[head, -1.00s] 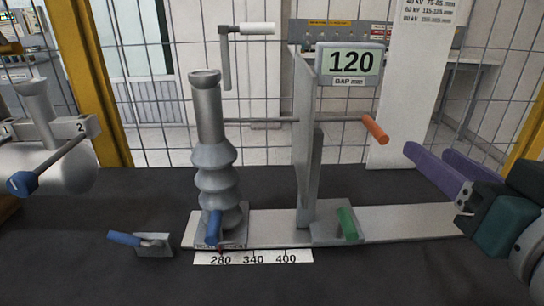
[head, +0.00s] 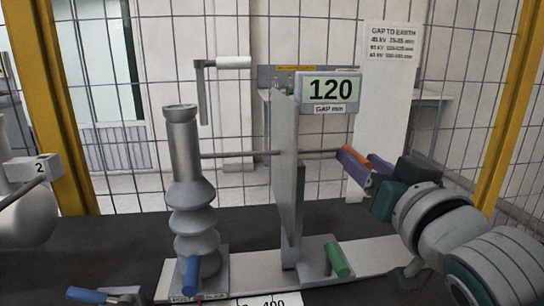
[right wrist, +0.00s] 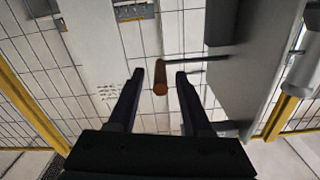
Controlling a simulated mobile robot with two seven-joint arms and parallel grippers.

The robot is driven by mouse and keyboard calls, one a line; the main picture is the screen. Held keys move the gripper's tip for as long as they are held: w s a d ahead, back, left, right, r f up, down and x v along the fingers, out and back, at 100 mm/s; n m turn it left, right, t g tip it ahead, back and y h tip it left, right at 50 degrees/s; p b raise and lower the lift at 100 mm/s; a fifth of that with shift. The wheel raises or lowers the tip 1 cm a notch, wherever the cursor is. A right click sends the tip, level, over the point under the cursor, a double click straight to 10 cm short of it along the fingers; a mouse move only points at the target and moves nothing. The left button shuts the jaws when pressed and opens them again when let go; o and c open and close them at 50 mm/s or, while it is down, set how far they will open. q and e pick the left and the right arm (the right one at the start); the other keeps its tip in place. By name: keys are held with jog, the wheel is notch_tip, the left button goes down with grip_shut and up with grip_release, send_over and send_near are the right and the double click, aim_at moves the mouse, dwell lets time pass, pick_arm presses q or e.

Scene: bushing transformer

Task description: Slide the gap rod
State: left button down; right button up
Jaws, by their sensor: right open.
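The gap rod (head: 320,152) is a thin grey horizontal bar that runs through an upright grey plate (head: 286,170) towards a bushing (head: 186,180). Its orange handle (right wrist: 160,82) shows in the right wrist view between the spread fingertips of my right gripper (right wrist: 160,76), with room on both sides. In the head view, my right gripper (head: 366,160) has purple fingers at the handle, which they partly cover. It is open and not shut on the handle. My left gripper is in neither view now.
A green handle (head: 338,259) and a blue handle (head: 191,276) stand low on the base rail (head: 374,258). A crank with a white grip (head: 234,62) is above the bushing. A wire fence stands behind.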

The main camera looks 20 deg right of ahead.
jog(key=shift+w, duration=0.15)
jog(key=shift+c, duration=0.3)
grip_shut()
dwell(1.1)
